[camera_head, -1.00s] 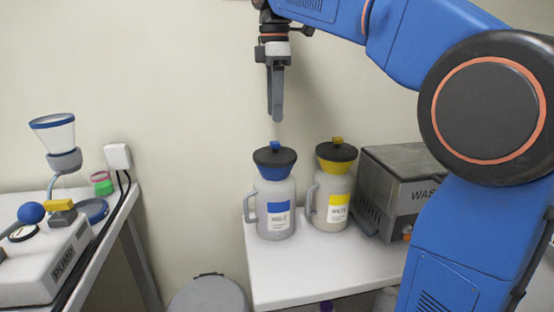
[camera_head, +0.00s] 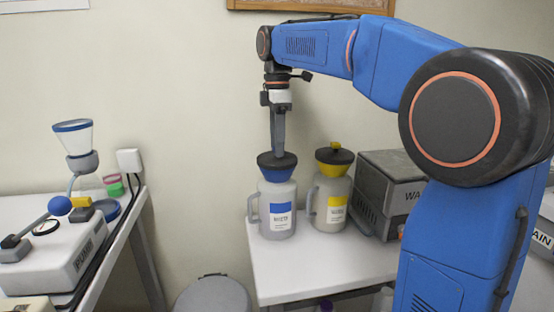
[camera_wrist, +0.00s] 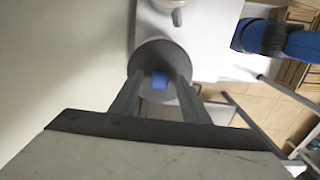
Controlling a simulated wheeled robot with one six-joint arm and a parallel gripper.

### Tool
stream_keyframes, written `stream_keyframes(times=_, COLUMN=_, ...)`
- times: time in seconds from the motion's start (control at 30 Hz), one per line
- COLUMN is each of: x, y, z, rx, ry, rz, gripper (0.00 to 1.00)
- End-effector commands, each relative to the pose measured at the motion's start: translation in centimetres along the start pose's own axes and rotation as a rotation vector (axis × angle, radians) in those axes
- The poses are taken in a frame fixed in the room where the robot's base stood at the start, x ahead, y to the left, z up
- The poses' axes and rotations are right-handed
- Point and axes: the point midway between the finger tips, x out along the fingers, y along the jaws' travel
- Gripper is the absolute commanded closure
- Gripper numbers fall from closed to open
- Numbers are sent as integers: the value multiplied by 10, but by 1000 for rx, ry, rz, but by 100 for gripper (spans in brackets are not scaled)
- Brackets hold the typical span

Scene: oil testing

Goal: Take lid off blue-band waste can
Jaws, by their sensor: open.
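The blue-band waste can (camera_head: 277,208) stands upright on the white table, with a blue label and a side handle at left. Its dark round lid (camera_head: 277,163) sits on the blue funnel top. My gripper (camera_head: 278,150) points straight down over the lid. In the wrist view the lid (camera_wrist: 150,58) lies between and beyond the two open fingers (camera_wrist: 158,88), with its blue knob (camera_wrist: 160,80) between the fingertips. In the head view the fingers hide the knob. I cannot tell whether the fingers touch it.
A yellow-band can (camera_head: 331,192) with a dark lid stands close at right. A grey metal box (camera_head: 388,190) is beyond it. The white table (camera_head: 290,275) is clear in front of the cans. A pump bench (camera_head: 60,255) is at left, across a gap.

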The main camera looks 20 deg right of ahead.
Motion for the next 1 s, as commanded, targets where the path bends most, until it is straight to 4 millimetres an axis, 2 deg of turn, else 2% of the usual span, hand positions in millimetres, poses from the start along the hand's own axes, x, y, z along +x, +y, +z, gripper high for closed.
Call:
stream_keyframes(times=0.07, x=0, y=0, z=0, rx=0, ry=0, rz=0, gripper=60)
stream_keyframes(times=0.23, x=0, y=0, z=0, rx=0, ry=0, rz=0, gripper=100)
stream_keyframes(times=0.5, x=-1, y=0, z=0, rx=0, ry=0, rz=0, gripper=100)
stream_keyframes(times=0.63, x=-8, y=0, z=0, rx=0, ry=0, rz=1, gripper=100)
stream_keyframes(times=0.77, x=-27, y=1, z=0, rx=0, ry=1, rz=2, gripper=100)
stream_keyframes(times=1.0, x=-72, y=1, z=0, rx=0, ry=1, rz=3, gripper=100)
